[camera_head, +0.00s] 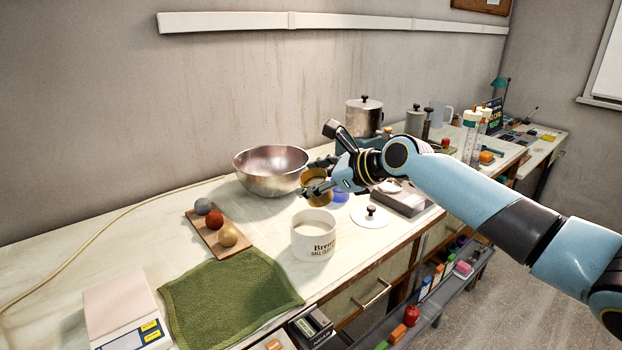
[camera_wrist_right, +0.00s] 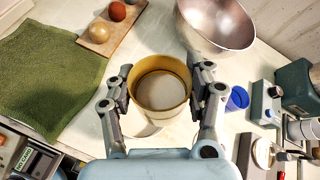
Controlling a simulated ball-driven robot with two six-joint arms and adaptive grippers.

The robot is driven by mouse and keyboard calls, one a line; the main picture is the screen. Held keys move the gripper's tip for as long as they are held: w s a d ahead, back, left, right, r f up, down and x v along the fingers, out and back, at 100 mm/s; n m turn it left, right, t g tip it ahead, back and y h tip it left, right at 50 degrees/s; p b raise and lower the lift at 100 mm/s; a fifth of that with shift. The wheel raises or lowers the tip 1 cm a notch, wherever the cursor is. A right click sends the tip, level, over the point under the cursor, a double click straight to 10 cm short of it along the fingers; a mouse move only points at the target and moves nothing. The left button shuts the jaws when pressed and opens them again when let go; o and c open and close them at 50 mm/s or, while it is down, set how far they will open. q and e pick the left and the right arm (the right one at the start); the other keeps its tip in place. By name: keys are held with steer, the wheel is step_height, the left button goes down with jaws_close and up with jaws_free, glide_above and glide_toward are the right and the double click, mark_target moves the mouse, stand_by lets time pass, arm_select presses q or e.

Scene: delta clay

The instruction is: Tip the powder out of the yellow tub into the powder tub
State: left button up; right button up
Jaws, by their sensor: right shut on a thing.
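The yellow tub (camera_head: 320,199) is between the fingers of my right gripper (camera_head: 318,182), above the counter. In the right wrist view the yellow tub (camera_wrist_right: 137,95) is seen from above, with pale powder (camera_wrist_right: 160,90) inside. The fingers of my right gripper (camera_wrist_right: 164,88) press on both its sides. The powder tub (camera_head: 302,244), white with dark lettering, stands upright on the counter, below and nearer than the yellow tub. Pale content shows inside it. In the wrist view the yellow tub hides most of what lies beneath. My left gripper is not in view.
A steel bowl (camera_head: 262,182) stands close left of the gripper. A white lid (camera_head: 369,216) with a black knob lies right of the powder tub. A board (camera_head: 206,231) with balls, a green cloth (camera_head: 222,300) and a scale (camera_head: 120,308) lie left. A blue cup (camera_wrist_right: 238,98) stands nearby.

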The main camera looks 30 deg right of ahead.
mark_target(320, 200)
steer(key=shift+d+f+n+h+b, duration=0.1)
steer(key=shift+f+n+h+b, duration=0.6)
steer(key=shift+f+b, duration=0.35)
steer(key=shift+n+h+b, duration=0.3)
steer(key=shift+b, duration=0.5)
steer(key=f+n+h+b, duration=0.1)
steer(key=b, duration=0.2)
steer(key=shift+d, duration=0.15)
steer(key=b, duration=0.2)
steer(key=n+h+b, duration=0.1)
steer(key=b, duration=0.1)
steer(key=shift+w+f+h, duration=0.1)
steer(key=shift+f+h, duration=0.2)
steer(key=shift+f, duration=0.05)
steer(key=shift+f+n+h, duration=0.1)
steer(key=shift+n+h, duration=0.4)
steer(key=shift+n, duration=0.1)
steer(key=shift+f+n+t+h+b, duration=0.35)
steer(key=shift+f+n+t+h, duration=0.05)
steer(key=shift+n+h, duration=0.45)
steer(key=shift+d+r+n+t+h+b, duration=0.2)
steer(key=shift+n+t+h+b, duration=0.15)
steer(key=shift+n+h, duration=0.3)
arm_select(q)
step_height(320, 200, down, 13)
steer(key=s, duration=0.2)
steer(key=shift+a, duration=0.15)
